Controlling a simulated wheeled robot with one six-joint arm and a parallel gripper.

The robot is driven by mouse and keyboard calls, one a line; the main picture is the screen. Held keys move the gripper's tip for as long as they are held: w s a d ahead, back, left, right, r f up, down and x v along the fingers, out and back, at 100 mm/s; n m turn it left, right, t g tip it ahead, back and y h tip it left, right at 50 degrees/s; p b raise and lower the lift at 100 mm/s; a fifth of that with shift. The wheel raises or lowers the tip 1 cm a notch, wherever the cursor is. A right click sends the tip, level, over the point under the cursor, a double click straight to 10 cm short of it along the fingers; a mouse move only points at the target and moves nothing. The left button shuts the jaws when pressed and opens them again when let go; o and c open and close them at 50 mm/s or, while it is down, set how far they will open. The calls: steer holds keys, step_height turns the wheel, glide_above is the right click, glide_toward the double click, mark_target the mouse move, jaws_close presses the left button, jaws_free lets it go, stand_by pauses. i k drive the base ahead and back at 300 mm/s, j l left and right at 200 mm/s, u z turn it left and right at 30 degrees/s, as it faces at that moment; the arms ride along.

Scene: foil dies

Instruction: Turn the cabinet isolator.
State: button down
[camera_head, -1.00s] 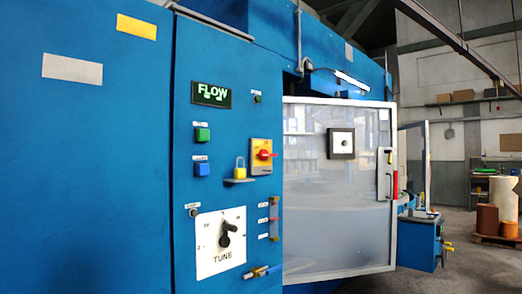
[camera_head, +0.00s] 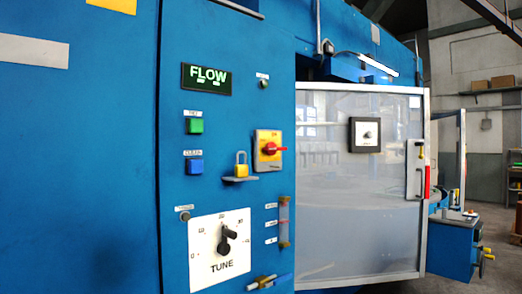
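The cabinet isolator (camera_head: 268,150) is a red rotary handle on a yellow plate, on the blue cabinet front right of centre. Its red handle points to the right, roughly level. A yellow padlock (camera_head: 241,170) stands on a small ledge just left of the isolator, apart from the handle. My gripper is not in view.
The blue cabinet (camera_head: 110,150) fills the left. Its panel carries a FLOW display (camera_head: 206,79), a green button (camera_head: 195,126), a blue button (camera_head: 195,166) and a TUNE dial (camera_head: 220,250). A clear guard door (camera_head: 350,215) with a handle stands to the right.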

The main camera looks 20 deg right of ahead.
mark_target(271, 148)
steer(key=i+l+u, duration=0.25)
steer(key=i+l, duration=0.15)
steer(key=l, duration=0.2)
steer(key=i+l+u, duration=0.1)
steer(key=l, duration=0.25)
steer(key=i+l+u, duration=0.1)
steer(key=i+l, duration=0.15)
steer(key=i+l+u, duration=0.1)
steer(key=l, duration=0.35)
steer(key=i+l+u, duration=0.15)
steer(key=l, duration=0.2)
steer(key=i+l+u, duration=0.1)
steer(key=l, duration=0.3)
